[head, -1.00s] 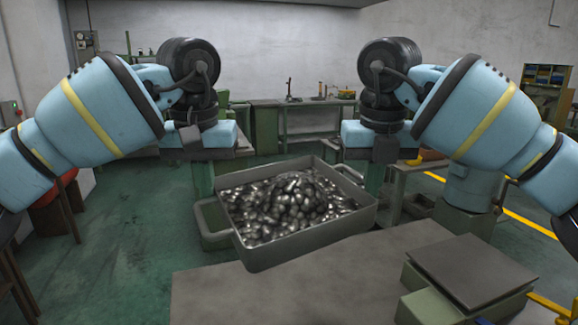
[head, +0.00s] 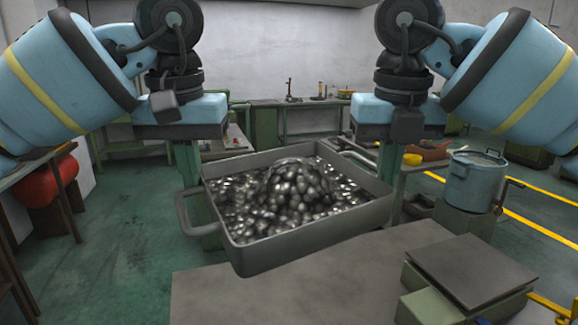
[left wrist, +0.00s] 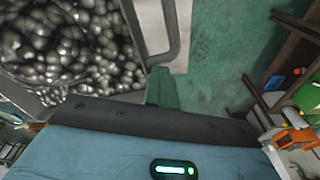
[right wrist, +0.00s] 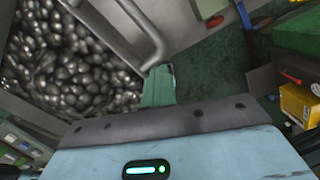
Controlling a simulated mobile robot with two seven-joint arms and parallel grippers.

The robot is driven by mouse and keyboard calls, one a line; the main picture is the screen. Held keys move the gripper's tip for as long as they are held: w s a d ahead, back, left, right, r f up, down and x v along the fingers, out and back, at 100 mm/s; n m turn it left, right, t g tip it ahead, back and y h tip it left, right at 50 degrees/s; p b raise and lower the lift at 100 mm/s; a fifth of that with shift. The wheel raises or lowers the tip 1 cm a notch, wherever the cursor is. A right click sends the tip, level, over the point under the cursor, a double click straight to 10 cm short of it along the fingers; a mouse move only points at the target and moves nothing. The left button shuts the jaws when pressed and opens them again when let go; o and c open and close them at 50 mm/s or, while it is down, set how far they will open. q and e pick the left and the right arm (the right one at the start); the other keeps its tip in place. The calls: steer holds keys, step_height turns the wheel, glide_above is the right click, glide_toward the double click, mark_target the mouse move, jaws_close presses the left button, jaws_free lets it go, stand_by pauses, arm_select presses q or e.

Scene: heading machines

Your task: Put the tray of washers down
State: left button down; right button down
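The tray of washers (head: 310,238) is a deep grey metal tray heaped with shiny round metal pieces. My left gripper (head: 190,165) points down at the tray's left handle, which also shows in the left wrist view (left wrist: 174,30). My right gripper (head: 390,165) is at the right handle, seen in the right wrist view (right wrist: 152,35). Both grippers look shut on the handles, though the fingertips are partly hidden. The gap under the tray is hard to judge.
A green box with a grey top plate (head: 470,270) stands on the right of the near table, whose left part is bare. A blue pot (head: 474,180) stands at right. A red cylinder (head: 45,183) is at far left. Benches line the back wall.

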arm_select(q)
steer(key=shift+s+d, duration=0.15)
steer(key=shift+d, duration=0.25)
arm_select(e)
steer(key=shift+s+a, duration=0.1)
steer(key=shift+a, duration=0.3)
